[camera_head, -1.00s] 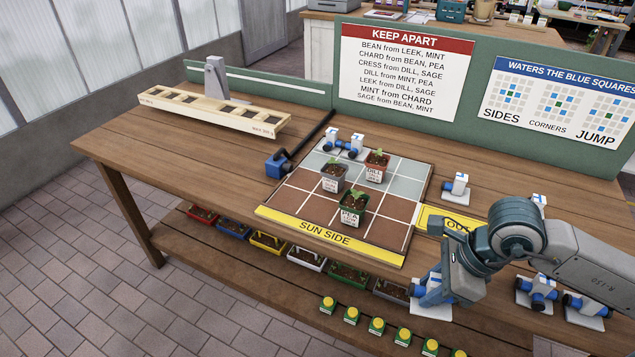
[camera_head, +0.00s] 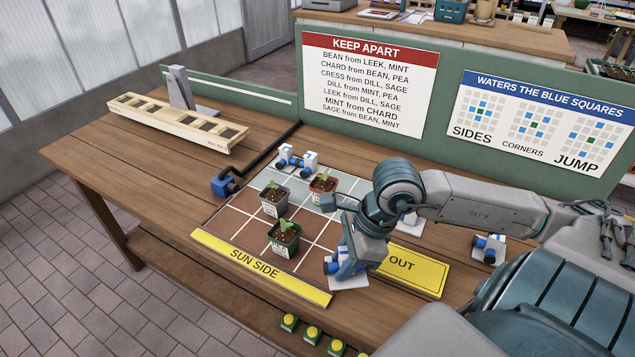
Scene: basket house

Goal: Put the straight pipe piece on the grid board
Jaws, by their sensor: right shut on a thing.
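The grid board (camera_head: 243,221) lies on the bench, with brown and grey-green squares and a yellow SUN SIDE strip (camera_head: 258,266). My right gripper (camera_head: 350,262) is over its front right corner, shut on a blue and white pipe piece (camera_head: 340,270). The gripper partly hides this piece, so I cannot tell whether it is straight or touches the board. Another blue and white pipe piece (camera_head: 297,160) sits on the back edge of the board. My left gripper is not in view.
A yellow OUT sign (camera_head: 415,272) lies at the right. More pipe pieces (camera_head: 490,249) are beyond it.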

